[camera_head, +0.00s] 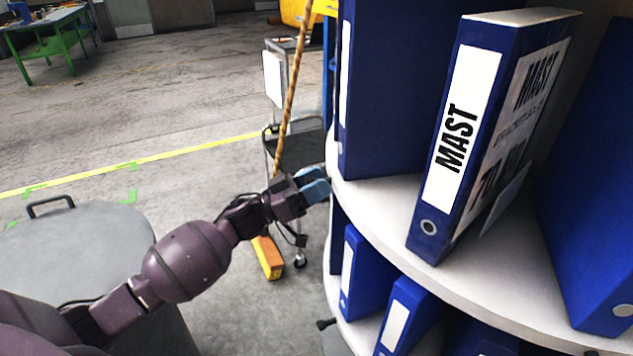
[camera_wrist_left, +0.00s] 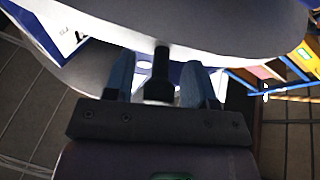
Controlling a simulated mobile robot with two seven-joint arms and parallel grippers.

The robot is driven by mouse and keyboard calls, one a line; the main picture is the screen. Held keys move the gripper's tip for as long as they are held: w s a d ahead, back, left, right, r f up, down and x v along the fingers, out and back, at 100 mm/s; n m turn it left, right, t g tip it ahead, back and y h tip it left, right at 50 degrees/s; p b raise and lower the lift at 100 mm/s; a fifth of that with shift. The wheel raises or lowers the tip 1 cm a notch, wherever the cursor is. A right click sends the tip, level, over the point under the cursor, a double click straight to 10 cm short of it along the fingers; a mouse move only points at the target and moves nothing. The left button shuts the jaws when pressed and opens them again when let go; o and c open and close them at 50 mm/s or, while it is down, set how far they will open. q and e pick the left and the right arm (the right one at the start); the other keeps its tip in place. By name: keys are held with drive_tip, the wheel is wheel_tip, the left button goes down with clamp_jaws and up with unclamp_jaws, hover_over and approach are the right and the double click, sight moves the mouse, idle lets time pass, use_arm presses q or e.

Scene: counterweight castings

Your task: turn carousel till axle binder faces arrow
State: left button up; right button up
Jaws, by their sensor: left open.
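The carousel shows on the right of the head view as round pale shelves (camera_head: 385,215) holding blue binders. The MAST binder (camera_head: 462,125) stands on the upper shelf, its label facing me. I cannot read AXLE on any binder, and I see no arrow. My left gripper (camera_head: 318,184) is at the left rim of the upper shelf. In the left wrist view, its two blue fingers are open, with a black peg (camera_wrist_left: 161,72) on the shelf rim (camera_wrist_left: 200,35) between them. I cannot tell whether they touch the peg. My right gripper is out of view.
Several blue binders (camera_head: 362,272) stand on the lower shelf, where another black peg (camera_head: 326,323) sticks out from the rim. A grey drum (camera_head: 75,245) with a lid handle is at the left. A trolley (camera_head: 290,145) stands behind my gripper. The floor beyond is mostly clear.

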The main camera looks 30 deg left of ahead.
use_arm(q)
drive_tip(key=shift+d, duration=0.1)
drive_tip(key=shift+c, duration=0.4)
clamp_jaws()
